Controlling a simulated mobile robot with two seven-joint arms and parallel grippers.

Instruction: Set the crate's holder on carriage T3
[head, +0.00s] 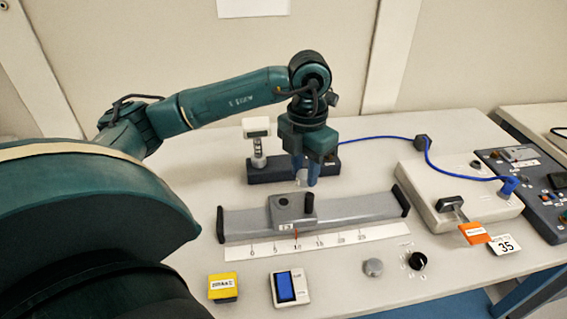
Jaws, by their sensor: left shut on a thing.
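My left gripper (306,180) points down above and just behind the rail. The grey carriage (283,213) sits on the long grey rail (350,208), near the 10 mark of the scale. It has a dark round spot on top, a black knob (309,203) on its right and a small label that I cannot read surely. The gripper is apart from the carriage. No crate shows. My right gripper is not in view.
Behind stands a dark block (268,173) with a white-headed post (257,128). A blue cable (375,137) runs to a beige box (455,190) with an orange tag. In front lie a yellow block (222,288), a meter (289,288) and knobs (373,267). The front middle has free room.

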